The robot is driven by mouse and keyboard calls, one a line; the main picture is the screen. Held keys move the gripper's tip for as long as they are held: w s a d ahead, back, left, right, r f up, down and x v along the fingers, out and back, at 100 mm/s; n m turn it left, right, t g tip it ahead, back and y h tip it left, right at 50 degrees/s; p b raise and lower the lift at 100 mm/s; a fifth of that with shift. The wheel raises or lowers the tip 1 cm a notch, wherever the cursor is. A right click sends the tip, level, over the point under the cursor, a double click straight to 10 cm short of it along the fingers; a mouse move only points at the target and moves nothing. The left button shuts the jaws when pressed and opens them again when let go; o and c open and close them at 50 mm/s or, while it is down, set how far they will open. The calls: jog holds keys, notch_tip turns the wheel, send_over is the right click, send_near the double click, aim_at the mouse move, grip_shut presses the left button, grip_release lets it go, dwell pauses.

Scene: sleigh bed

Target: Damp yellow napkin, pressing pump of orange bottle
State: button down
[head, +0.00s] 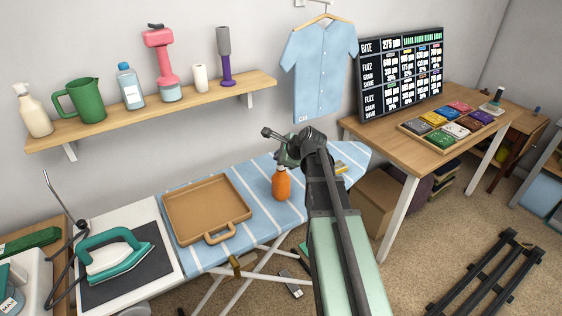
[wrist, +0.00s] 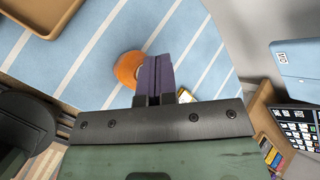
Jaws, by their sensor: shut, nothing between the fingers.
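The orange bottle (head: 281,185) stands on the striped ironing board (head: 262,200), right of the brown tray. Its upper part and pump are hidden behind my gripper in the head view. My gripper (head: 286,156) is over the bottle's top. In the wrist view, the bottle (wrist: 128,68) shows just left of the gripper's purple fingers (wrist: 158,74), which are shut together and empty. I cannot tell whether they touch the pump. A small yellowish item (head: 340,168) lies on the board right of my arm, partly hidden; I cannot tell whether it is the napkin.
A brown tray (head: 174,211) lies on the board's left half. A teal iron (head: 115,253) rests at the left. A shelf (head: 150,113) with bottles runs behind, and a blue shirt (head: 320,66) hangs beside it. A desk holds a tray of coloured blocks (head: 408,127).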

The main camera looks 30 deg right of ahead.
jog(key=shift+r+p, duration=0.6)
jog(key=shift+r, duration=0.2)
notch_tip(320, 180, up, 5)
jog(key=p, duration=0.5)
jog(key=shift+r, duration=0.15)
dwell(2.0)
